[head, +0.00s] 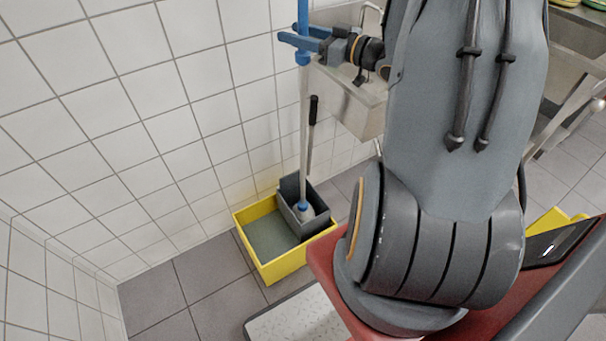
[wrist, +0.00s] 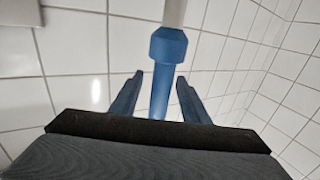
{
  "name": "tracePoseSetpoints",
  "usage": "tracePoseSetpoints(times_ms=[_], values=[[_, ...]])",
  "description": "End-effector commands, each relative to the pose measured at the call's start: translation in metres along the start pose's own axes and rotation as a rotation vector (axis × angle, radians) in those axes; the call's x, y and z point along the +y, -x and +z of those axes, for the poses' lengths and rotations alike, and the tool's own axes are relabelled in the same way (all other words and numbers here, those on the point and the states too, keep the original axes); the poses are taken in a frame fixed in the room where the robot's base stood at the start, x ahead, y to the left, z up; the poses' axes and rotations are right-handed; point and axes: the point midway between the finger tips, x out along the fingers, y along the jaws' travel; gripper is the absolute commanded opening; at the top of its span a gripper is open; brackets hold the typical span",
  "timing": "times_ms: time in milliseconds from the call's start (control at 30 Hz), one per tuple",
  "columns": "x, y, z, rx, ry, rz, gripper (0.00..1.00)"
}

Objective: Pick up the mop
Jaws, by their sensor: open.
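The mop stands upright, with a blue upper handle, a pale pole (head: 304,120) and a blue-and-white head (head: 304,209) in the dark grey wringer section of a yellow bucket (head: 283,262). My gripper (head: 290,46) has blue fingers and is at the mop's upper handle, near the join of blue grip and pale pole. In the wrist view, the blue grip (wrist: 168,62) lies between the two open fingers (wrist: 158,90). I see a gap on each side of it. Whether a finger touches it cannot be told.
A light sink basin (head: 350,98) is close behind my gripper. A dark-handled tool (head: 312,112) stands just right of the mop. Grey floor (head: 200,285) is clear left of the bucket.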

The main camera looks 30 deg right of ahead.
Motion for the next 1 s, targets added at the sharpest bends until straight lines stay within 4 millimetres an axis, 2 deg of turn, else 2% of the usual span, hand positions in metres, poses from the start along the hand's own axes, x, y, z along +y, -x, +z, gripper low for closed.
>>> tracePoseSetpoints(times_ms=[100,200,433,600,700,1000], values=[[-0.001,-0.015,-0.001,0.000,0.000,-0.003,0.42],[-0.002,-0.022,-0.001,0.000,0.000,-0.003,0.42],[-0.002,-0.023,0.000,0.000,0.001,-0.004,0.42],[-0.002,-0.023,0.000,0.000,0.001,-0.003,0.13],[-0.001,-0.023,0.000,0.000,0.001,-0.003,0.00],[-0.001,-0.023,-0.003,0.002,0.003,-0.003,0.00]])
